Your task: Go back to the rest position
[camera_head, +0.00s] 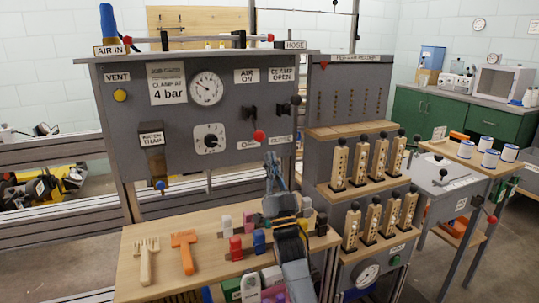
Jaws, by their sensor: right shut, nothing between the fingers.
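My right gripper (271,160) is in front of the grey control panel (125,82), below its red-knobbed lever. Its fingers point up and are shut with nothing between them. My right arm (287,235) reaches up from the bottom edge, over the right part of the wooden bench (128,270). I cannot tell whether the gripper touches the panel. My left gripper is not in view.
An orange tool (185,250) and a pale wooden fork (147,258) lie on the bench. Several coloured blocks stand around my arm, including a red one (236,249). A rack of wooden holders (360,161) stands to the right.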

